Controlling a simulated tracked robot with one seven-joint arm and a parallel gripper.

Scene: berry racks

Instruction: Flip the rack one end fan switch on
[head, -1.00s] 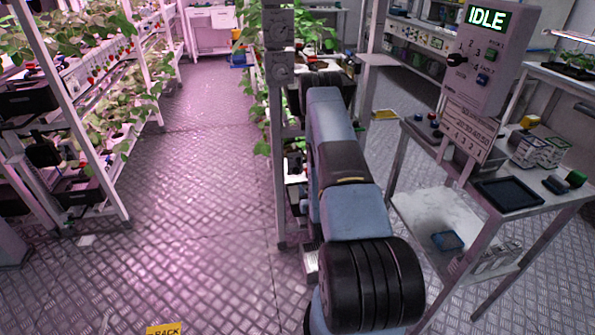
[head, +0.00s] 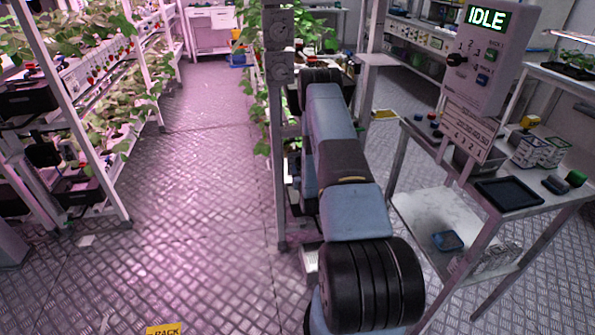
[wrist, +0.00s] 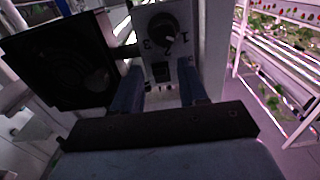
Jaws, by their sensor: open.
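In the wrist view a pale control box (wrist: 152,40) on a rack post faces me. It has a black dial with the numbers 1, 2 and 3, and a small black switch (wrist: 161,72) below. My gripper (wrist: 159,68) is open and empty, its two blue fingers either side of the switch. I cannot tell whether the fingertips touch the box, or which way the switch is set. In the head view two grey boxes with dials, an upper one (head: 278,28) and a lower one (head: 280,67), sit on the rack end post; my arm hides my gripper there.
A dark square fan-like unit (wrist: 62,62) stands close left of my gripper in the wrist view. In the head view a control panel (head: 487,60) reading IDLE stands over a bench at right.

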